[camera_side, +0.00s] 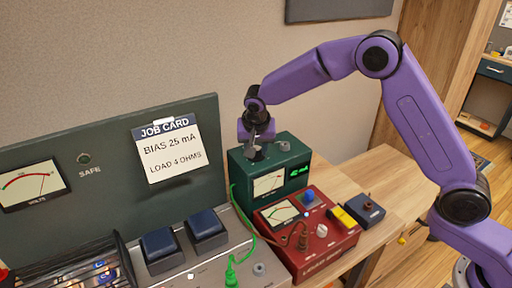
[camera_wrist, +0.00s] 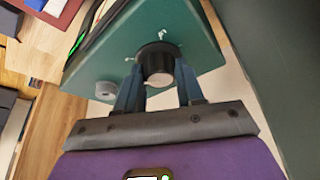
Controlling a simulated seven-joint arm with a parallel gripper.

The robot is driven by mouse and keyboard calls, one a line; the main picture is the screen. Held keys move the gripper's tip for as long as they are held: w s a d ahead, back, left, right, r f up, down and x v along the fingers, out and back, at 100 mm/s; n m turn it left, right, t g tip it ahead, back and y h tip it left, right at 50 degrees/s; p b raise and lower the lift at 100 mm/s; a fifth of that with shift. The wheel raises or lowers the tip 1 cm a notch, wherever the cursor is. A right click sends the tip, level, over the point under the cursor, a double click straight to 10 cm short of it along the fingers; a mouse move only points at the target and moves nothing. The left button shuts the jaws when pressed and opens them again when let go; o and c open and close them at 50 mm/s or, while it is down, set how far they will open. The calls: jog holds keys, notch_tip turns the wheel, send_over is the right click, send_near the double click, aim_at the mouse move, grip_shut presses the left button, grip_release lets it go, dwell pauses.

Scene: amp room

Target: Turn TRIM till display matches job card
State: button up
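A green meter box (camera_side: 240,172) stands on the bench, with a needle dial and a small lit green display (camera_side: 298,172) on its front. The display's digits are too small to read surely. The job card (camera_side: 168,149) on the green panel reads "BIAS 25 mA, LOAD 4 OHMS". A dark round knob (camera_wrist: 158,66) stands on the box top; I see no TRIM label on it. My gripper (camera_side: 257,149) points down at the box top. In the wrist view, its two fingers (camera_wrist: 158,76) sit at both sides of this knob with no clear gap.
A second, grey knob (camera_wrist: 105,90) is on the same box top. A red meter box (camera_side: 322,245) stands in front, with a yellow block (camera_side: 343,217) and dark blue box (camera_side: 364,209) beside it. A green cable (camera_side: 240,215) hangs left of the boxes.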

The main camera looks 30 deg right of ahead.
jog(key=c, duration=0.4)
